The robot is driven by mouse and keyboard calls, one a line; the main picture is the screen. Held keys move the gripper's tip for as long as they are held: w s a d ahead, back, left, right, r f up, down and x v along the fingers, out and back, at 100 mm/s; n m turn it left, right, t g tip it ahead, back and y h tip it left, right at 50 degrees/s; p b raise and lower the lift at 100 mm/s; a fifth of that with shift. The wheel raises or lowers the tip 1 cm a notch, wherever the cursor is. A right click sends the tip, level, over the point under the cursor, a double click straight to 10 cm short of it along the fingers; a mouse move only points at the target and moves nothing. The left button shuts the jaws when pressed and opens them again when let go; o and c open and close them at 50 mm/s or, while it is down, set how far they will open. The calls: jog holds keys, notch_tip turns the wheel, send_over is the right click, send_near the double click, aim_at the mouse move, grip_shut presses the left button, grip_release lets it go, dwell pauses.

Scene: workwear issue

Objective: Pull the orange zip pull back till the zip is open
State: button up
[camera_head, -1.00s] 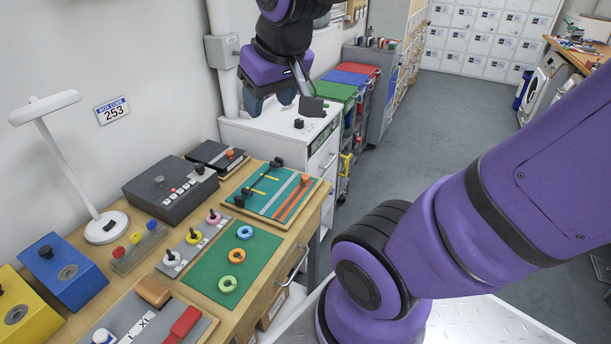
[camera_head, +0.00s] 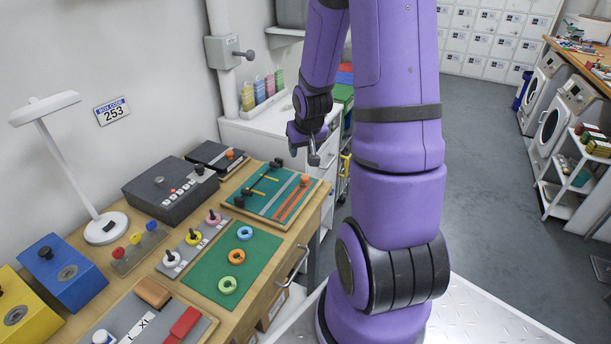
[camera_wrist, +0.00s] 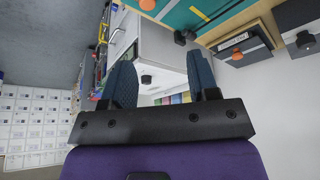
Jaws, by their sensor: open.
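The orange zip pull (camera_head: 305,180) stands at the far right end of the zip on the teal board (camera_head: 262,207), which lies on the wooden bench. The zip shows as orange-brown strips (camera_head: 290,204) running toward the near side. In the wrist view the orange pull (camera_wrist: 147,4) is cut by the top edge, beside the teal board (camera_wrist: 185,16). My gripper (camera_head: 303,156) is open and empty, above and beyond the board's far right corner, apart from the pull. In the wrist view its two fingers (camera_wrist: 163,82) stand wide apart with nothing between them.
A black case (camera_head: 216,156) with another orange knob (camera_head: 230,154) lies left of the board. A dark box with buttons (camera_head: 170,188) and a green mat with rings (camera_head: 215,277) are nearer. A white cabinet (camera_head: 255,132) stands behind the bench.

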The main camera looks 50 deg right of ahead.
aim_at(305, 177)
jog(key=shift+m, duration=0.3)
jog(key=shift+s+d+x, duration=0.2)
jog(key=shift+s+x, duration=0.1)
jog(key=shift+x, duration=2.1)
jog(key=shift+s+d+x, duration=0.25)
jog(key=shift+s+x, duration=0.05)
jog(key=shift+x, duration=2.1)
jog(key=shift+s+d+x, duration=0.2)
jog(key=shift+s+x, duration=0.1)
jog(key=shift+x, duration=2.05)
jog(key=shift+f, duration=0.2)
jog(key=shift+c, duration=0.5)
grip_shut()
